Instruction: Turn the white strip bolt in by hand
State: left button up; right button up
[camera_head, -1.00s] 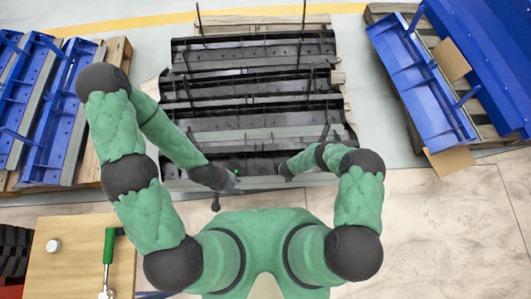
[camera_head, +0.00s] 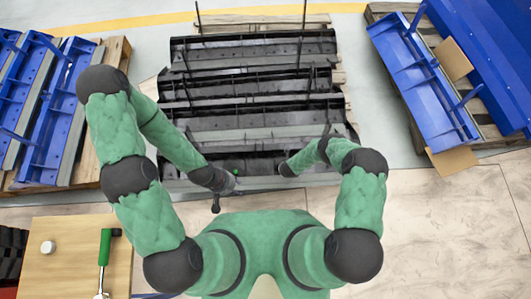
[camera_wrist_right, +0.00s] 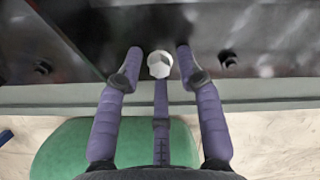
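The white strip bolt (camera_wrist_right: 159,65) shows in the right wrist view, its hex head standing out from the dark strip of a black carrier (camera_wrist_right: 275,75). My right gripper (camera_wrist_right: 158,57) is open, with one finger on each side of the bolt head and a visible gap to it on both sides. In the head view my right gripper (camera_head: 284,171) is small and dark at the near edge of the black carriers (camera_head: 262,123), and the bolt cannot be made out. My left gripper (camera_head: 230,183) is near the same edge, further left; its fingers are too small to read.
Dark bolts sit on the strip left (camera_wrist_right: 42,67) and right (camera_wrist_right: 228,59) of the white one. Blue carriers (camera_head: 425,85) stand on pallets at both sides. A wooden table (camera_head: 70,265) at lower left bears a green-handled tool (camera_head: 105,250) and a small white object (camera_head: 47,247). Floor at right is clear.

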jog(key=n, duration=0.4)
jog(key=shift+n, duration=0.3)
jog(key=n, duration=0.4)
jog(key=shift+n, duration=0.3)
jog(key=n, duration=0.9)
